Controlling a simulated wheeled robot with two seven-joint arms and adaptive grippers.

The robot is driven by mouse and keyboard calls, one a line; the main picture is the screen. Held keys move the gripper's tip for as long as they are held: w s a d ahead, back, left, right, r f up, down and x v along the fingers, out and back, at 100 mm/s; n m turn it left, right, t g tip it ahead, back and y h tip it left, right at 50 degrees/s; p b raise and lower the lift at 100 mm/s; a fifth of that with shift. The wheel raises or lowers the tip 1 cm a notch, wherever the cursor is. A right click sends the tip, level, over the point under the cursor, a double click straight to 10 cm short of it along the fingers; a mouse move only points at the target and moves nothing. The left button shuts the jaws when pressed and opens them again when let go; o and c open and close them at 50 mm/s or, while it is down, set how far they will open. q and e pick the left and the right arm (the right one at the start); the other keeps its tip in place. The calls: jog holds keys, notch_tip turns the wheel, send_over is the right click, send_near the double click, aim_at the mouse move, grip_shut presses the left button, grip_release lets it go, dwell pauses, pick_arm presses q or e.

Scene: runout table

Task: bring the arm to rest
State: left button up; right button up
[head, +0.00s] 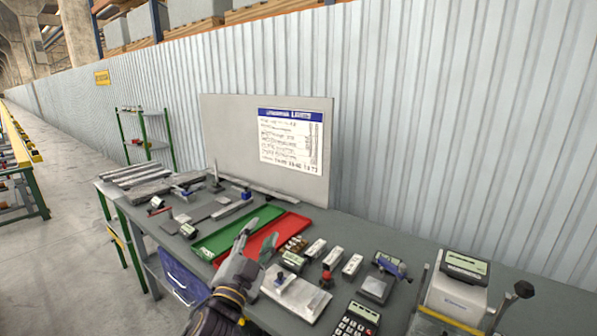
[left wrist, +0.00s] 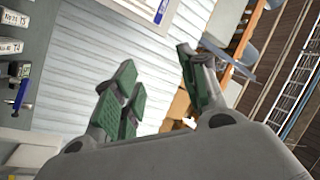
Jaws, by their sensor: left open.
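My left gripper (head: 259,238) reaches in from the bottom, over the front of the grey workbench (head: 398,238). Its fingers are spread and nothing shows between them. It hides part of the red tray (head: 287,227) and lies just right of the green tray (head: 220,240). In the left wrist view the left gripper (left wrist: 156,88) has its green-padded fingers apart, with the wall and shelving behind the gap. Whether it touches anything beneath cannot be told. My right gripper is in neither view.
Small labelled blocks (head: 334,257), a flat plate (head: 297,298), a calculator (head: 356,321) and a white device with a display (head: 456,290) crowd the bench to the right. Metal bars (head: 135,175) lie at the far left. A board (head: 235,140) stands behind. The floor aisle (head: 60,240) is clear.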

pick_arm(q)
jog(key=s+a+f+n+g+y, duration=0.2)
jog(key=s+a+f+g, duration=0.1)
jog(key=f, duration=0.4)
jog(key=s+a+f+n+g+y, duration=0.2)
jog(key=a+f+n+g, duration=0.15)
jog(key=f, duration=0.35)
jog(key=s+a+f+n+g+y, duration=0.1)
jog(key=s+a+f+n+g, duration=0.2)
jog(key=f, duration=0.4)
jog(key=s+a+f+g, duration=0.2)
jog(key=s+f+g, duration=0.1)
jog(key=s+f, duration=0.4)
jog(key=s+a+f+g, duration=0.1)
jog(key=s+f+g, duration=0.4)
jog(key=s, duration=0.5)
notch_tip(320, 180, down, 30)
jog(key=s+p, duration=0.2)
jog(key=p, duration=0.1)
jog(key=s+a+f+p, duration=0.1)
jog(key=s+a+f, duration=0.1)
jog(key=s+f, duration=0.7)
jog(key=s+a+f+g+p, duration=0.1)
jog(key=s+a+f+p, duration=0.1)
jog(key=s+f, duration=0.6)
jog(key=s, duration=0.6)
jog(key=shift+a+f, duration=0.2)
jog(key=shift+f, duration=0.15)
